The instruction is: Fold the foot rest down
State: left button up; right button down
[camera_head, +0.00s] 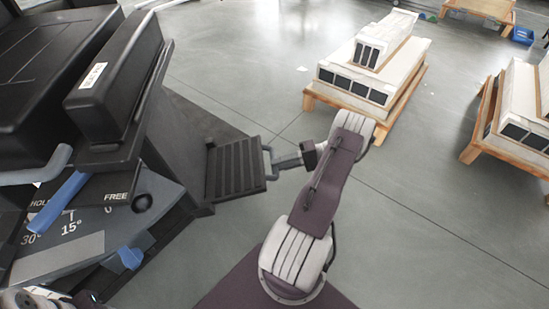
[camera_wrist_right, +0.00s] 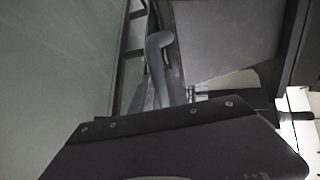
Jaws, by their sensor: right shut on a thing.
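The foot rest (camera_head: 236,168) is a dark ribbed plate jutting out at the right side of the black machine's base. Its ribbed face shows from above; I cannot tell its exact tilt. A grey loop handle (camera_head: 268,158) sits on its outer edge. My right gripper (camera_head: 277,163) reaches in from the right and is shut on this handle. In the right wrist view a grey curved handle (camera_wrist_right: 160,45) rises beyond the gripper's dark housing, which hides the fingertips. My left gripper is not clearly in view.
The black padded machine (camera_head: 115,75) fills the left, with an angle scale (camera_head: 75,225) and a blue lever (camera_head: 58,202). White units on wooden pallets (camera_head: 375,75) stand at the back and right (camera_head: 515,115). Grey floor (camera_head: 420,215) is clear between them.

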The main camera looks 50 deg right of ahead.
notch_tip(320, 180, down, 7)
jog(key=b, duration=0.2)
jog(key=shift+b, duration=0.4)
jog(key=shift+s+a, duration=0.1)
jog(key=shift+s, duration=0.05)
jog(key=c, duration=1.3)
grip_release()
jog(key=shift+f, duration=0.15)
jog(key=shift+c, duration=0.2)
jog(key=shift+o, duration=0.2)
jog(key=shift+f, duration=0.1)
jog(key=shift+r, duration=0.25)
